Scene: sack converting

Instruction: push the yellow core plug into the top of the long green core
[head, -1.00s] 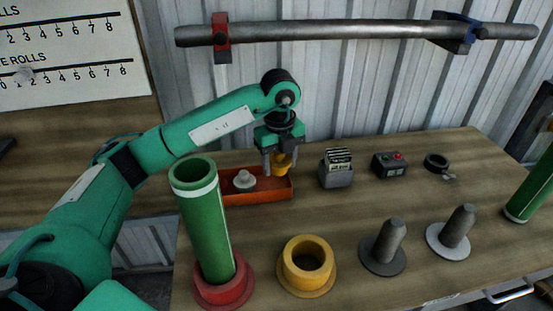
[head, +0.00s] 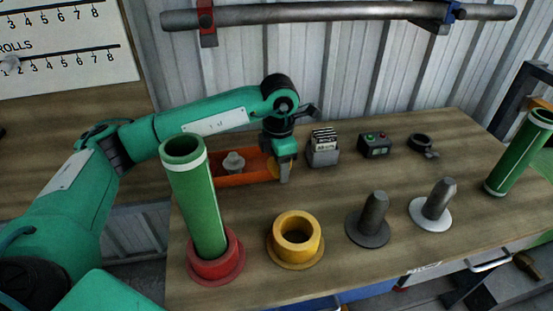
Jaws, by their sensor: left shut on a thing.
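The long green core (head: 196,205) stands upright in a red flanged holder (head: 216,262) at the front left of the bench, its open top facing up. My left gripper (head: 279,172) is behind and to the right of the core, over the right end of the orange tray. It is shut on the yellow core plug (head: 272,168), which is mostly hidden behind a finger. I cannot tell whether the plug is clear of the tray. My right gripper is not in view.
The orange tray (head: 232,180) also holds a grey plug (head: 234,162). A yellow flanged holder (head: 297,240), two grey pegs (head: 374,216) (head: 437,200), a card box (head: 323,148), a button box (head: 375,145) and a black ring (head: 420,143) stand on the bench. Another green core (head: 520,152) is at right.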

